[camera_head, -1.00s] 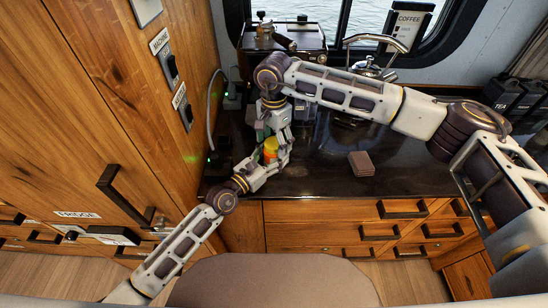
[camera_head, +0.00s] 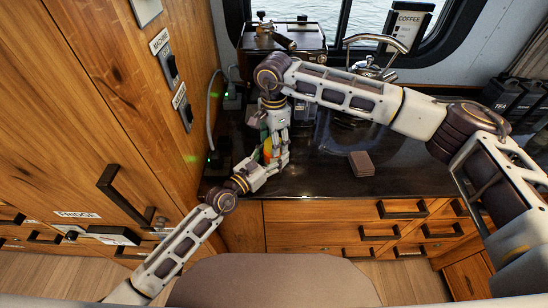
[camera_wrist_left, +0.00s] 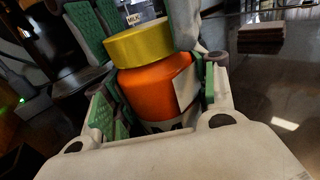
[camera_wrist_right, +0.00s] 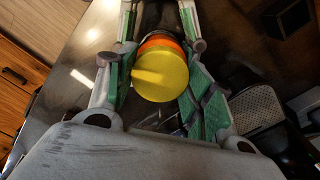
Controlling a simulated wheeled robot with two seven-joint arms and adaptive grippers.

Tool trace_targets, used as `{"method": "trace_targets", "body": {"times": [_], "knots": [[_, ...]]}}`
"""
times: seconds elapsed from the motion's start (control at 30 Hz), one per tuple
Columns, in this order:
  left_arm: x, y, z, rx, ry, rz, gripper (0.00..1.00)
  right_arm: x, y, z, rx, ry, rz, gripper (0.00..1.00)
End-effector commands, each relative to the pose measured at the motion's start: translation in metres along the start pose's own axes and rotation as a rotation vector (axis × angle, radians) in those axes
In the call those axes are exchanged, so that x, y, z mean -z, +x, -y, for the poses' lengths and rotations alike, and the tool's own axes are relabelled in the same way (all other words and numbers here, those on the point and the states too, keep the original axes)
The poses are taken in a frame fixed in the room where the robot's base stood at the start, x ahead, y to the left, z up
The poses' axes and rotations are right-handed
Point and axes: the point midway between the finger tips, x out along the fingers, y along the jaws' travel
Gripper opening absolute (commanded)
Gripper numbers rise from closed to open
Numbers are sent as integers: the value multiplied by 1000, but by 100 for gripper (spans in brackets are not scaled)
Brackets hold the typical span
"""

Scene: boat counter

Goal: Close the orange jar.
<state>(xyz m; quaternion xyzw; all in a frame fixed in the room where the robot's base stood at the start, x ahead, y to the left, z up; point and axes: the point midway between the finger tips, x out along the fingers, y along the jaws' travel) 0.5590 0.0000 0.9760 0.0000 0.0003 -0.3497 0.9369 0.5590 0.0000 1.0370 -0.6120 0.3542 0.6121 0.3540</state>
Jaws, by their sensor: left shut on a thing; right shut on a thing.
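The orange jar (camera_wrist_left: 155,92) stands slightly tilted in the left wrist view, between the green-padded fingers of my left gripper (camera_wrist_left: 160,105), which is shut on its body. The yellow lid (camera_wrist_left: 138,44) is at the jar's mouth; whether it is fully seated I cannot tell. My right gripper (camera_wrist_right: 157,70) comes from above and is shut on the lid, which also shows in the right wrist view (camera_wrist_right: 160,75) with an orange strip of jar behind it. In the head view my left gripper (camera_head: 266,158) and the right fingers hide most of the jar.
The dark counter (camera_head: 320,180) is clear to the right, except for a stack of brown coasters (camera_head: 361,164). A coffee machine (camera_head: 285,40) stands behind my grippers. The wooden cabinet wall (camera_head: 120,110) is close on the left. Black canisters (camera_head: 510,97) stand far right.

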Motion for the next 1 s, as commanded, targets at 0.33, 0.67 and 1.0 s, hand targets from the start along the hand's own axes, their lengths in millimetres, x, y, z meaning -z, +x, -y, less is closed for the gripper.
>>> {"method": "trace_targets", "body": {"times": [0.33, 0.67, 1.0], "knots": [[0, 0, 0, 1, 0, -1, 0, 0, 0, 0, 1, 286, 0, 23], [0, 0, 0, 1, 0, -1, 0, 0, 0, 0, 1, 556, 0, 23], [0, 0, 0, 1, 0, -1, 0, 0, 0, 0, 1, 835, 0, 23]]}}
